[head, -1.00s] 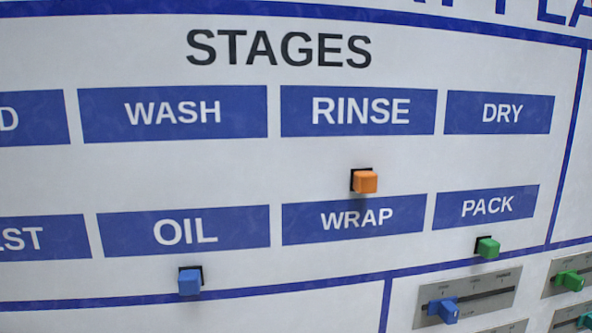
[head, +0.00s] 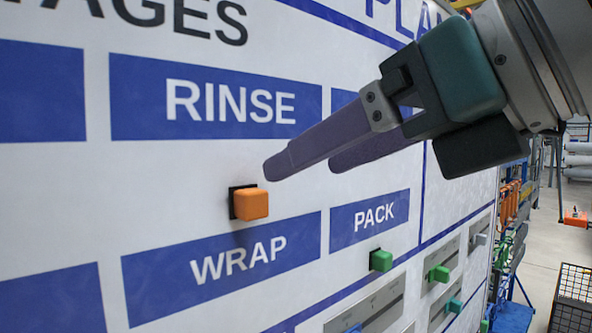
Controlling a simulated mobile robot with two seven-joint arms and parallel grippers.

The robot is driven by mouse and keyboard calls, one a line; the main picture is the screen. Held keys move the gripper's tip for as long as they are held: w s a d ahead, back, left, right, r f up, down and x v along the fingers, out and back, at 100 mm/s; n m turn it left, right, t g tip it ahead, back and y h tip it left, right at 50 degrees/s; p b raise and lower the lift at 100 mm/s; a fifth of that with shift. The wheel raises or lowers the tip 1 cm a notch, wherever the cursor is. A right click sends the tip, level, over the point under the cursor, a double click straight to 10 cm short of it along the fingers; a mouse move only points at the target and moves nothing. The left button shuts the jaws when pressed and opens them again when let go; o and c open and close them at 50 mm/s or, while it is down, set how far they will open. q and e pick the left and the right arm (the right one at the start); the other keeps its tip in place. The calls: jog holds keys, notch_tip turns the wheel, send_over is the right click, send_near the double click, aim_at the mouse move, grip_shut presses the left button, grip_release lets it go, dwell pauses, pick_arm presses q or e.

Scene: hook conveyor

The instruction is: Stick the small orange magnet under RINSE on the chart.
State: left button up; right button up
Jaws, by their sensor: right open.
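The small orange magnet (head: 250,204) is on the white chart (head: 60,215), below the blue RINSE label (head: 215,100) and above the WRAP label (head: 225,265). A dark square shows behind it. My right gripper (head: 300,166) comes in from the upper right, in front of the chart. Its two purple-grey fingers are apart and empty. In the picture the nearer fingertip is just to the upper right of the orange magnet. My left gripper is not in view.
A green magnet (head: 381,260) is under the PACK label (head: 366,217). Slider panels (head: 385,300) with coloured knobs are at the lower right of the chart. Beyond the chart's right edge are a hall floor and a wire basket (head: 572,300).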

aim_at(256, 192)
jog(key=p+x, duration=0.4)
jog(key=x, duration=0.4)
jog(key=shift+w+a+r, duration=0.15)
jog(key=shift+w+a+f+p, duration=0.3)
jog(key=shift+w+a+f, duration=0.05)
jog(key=shift+w+f, duration=0.1)
jog(key=shift+c, duration=0.2)
jog(key=shift+r, duration=0.1)
grip_shut()
dwell(0.6)
jog(key=shift+s+d+p, duration=0.75)
jog(key=shift+s+d, duration=0.4)
jog(key=shift+s, duration=0.3)
jog(key=shift+s+d+p, duration=0.25)
jog(key=shift+s+d, duration=0.2)
jog(key=shift+s, duration=0.25)
jog(key=shift+s+d+p, duration=0.2)
jog(key=shift+s+d, duration=0.3)
jog(key=shift+s, duration=0.2)
